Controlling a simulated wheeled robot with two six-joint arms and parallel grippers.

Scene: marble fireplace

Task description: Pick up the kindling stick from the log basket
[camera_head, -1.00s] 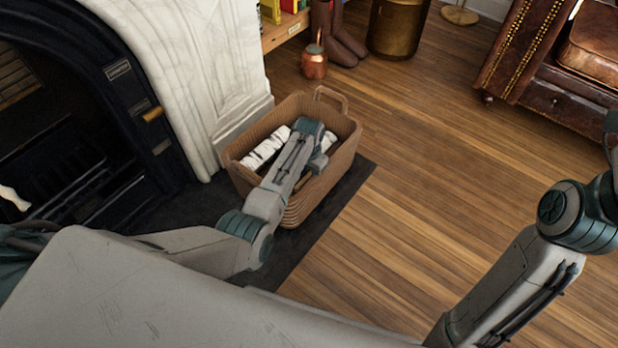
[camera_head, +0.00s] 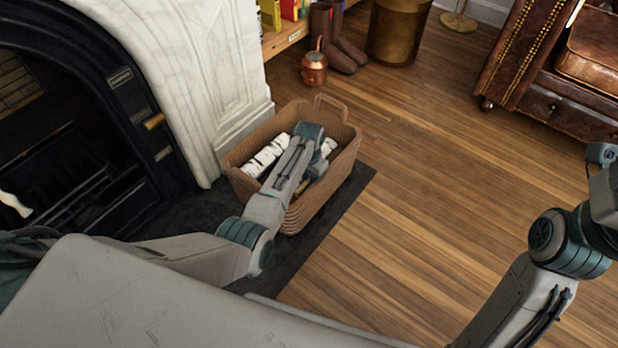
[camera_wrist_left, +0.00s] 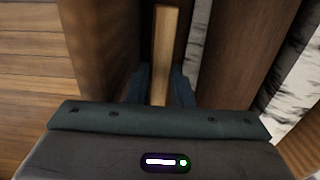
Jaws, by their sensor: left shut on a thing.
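The woven brown log basket (camera_head: 241,187) stands on the dark hearth slab beside the fireplace. My left arm reaches down into it, and its wrist hides part of the contents in the head view. In the left wrist view, the kindling stick (camera_wrist_left: 166,45) is a pale, straight, square-edged piece of wood. My left gripper (camera_wrist_left: 161,88) is shut on it, one dark finger on each side, and the stick points away from the palm. The fingertips are hidden in the head view. My right arm shows at the right edge, but its gripper is out of view.
White-barked birch logs (camera_head: 266,157) lie in the basket next to my left wrist. The marble surround (camera_head: 215,75) stands close to its left. A copper pot (camera_head: 314,69) and brown boots (camera_head: 340,40) are behind. The wooden floor (camera_head: 430,170) to the right is clear.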

